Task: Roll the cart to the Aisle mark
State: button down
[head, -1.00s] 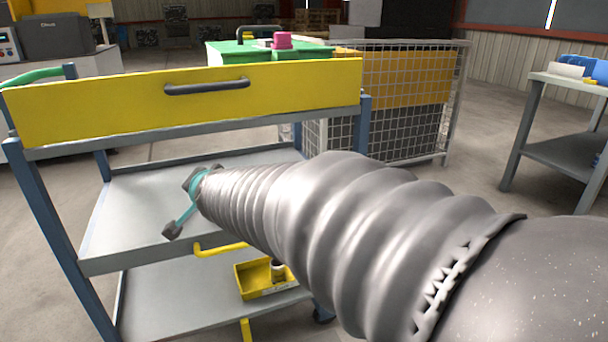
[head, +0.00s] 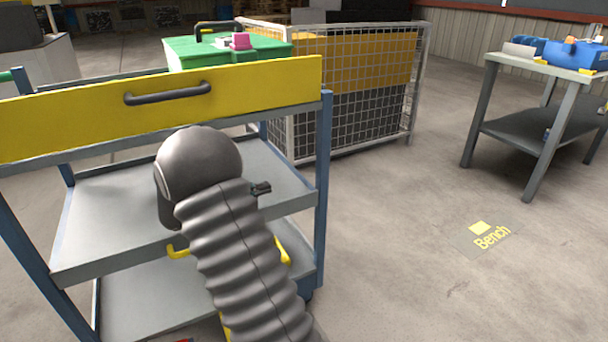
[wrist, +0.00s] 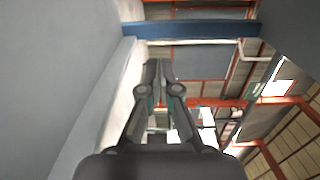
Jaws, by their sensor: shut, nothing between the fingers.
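The cart (head: 185,96) stands at the left of the head view, with a yellow front panel, a dark handle (head: 167,93), blue posts and grey shelves. My arm's bellows cross in front of it. The tip of my gripper (head: 262,188) shows small and dark beside my arm, in front of the middle shelf and apart from the handle. In the wrist view the fingers (wrist: 154,72) are together and empty, close to a grey surface at left. A floor mark reading "Bench" (head: 491,237) lies at right. I see no Aisle mark.
A mesh cage (head: 365,90) stands just behind the cart. A green box (head: 190,55) with a pink item shows behind the panel. A grey bench (head: 485,110) with blue items stands at the right. The floor between cart and bench is clear.

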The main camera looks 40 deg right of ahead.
aim_at(317, 174)
jog(key=shift+s+d+g, duration=0.3)
jog(key=shift+d, duration=0.2)
jog(key=p+x, duration=0.1)
jog(key=x, duration=1.2)
jog(key=shift+w+f+p, duration=0.1)
jog(key=shift+f+p, duration=0.05)
jog(key=shift+p, duration=0.15)
